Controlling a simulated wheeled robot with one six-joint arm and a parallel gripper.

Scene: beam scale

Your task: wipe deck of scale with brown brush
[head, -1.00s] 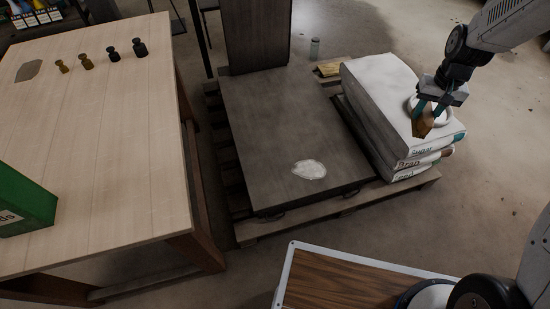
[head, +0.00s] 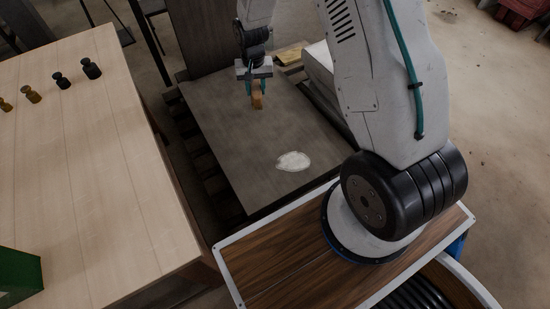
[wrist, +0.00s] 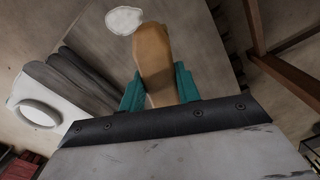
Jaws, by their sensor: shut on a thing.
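The dark flat deck (head: 215,125) of the scale lies in front of its upright back panel. A white patch (head: 293,161) lies on the deck towards its near edge; it also shows in the wrist view (wrist: 123,20). My gripper (head: 256,88) is shut on the brown brush (head: 257,101) and holds it above the far part of the deck. In the wrist view the brush (wrist: 154,55) sits between the teal fingers (wrist: 158,88). I cannot tell how high the brush is above the deck.
A wooden table (head: 95,170) with several dark and brass weights (head: 62,80) stands to the left, with a green box (head: 18,278) at its near edge.

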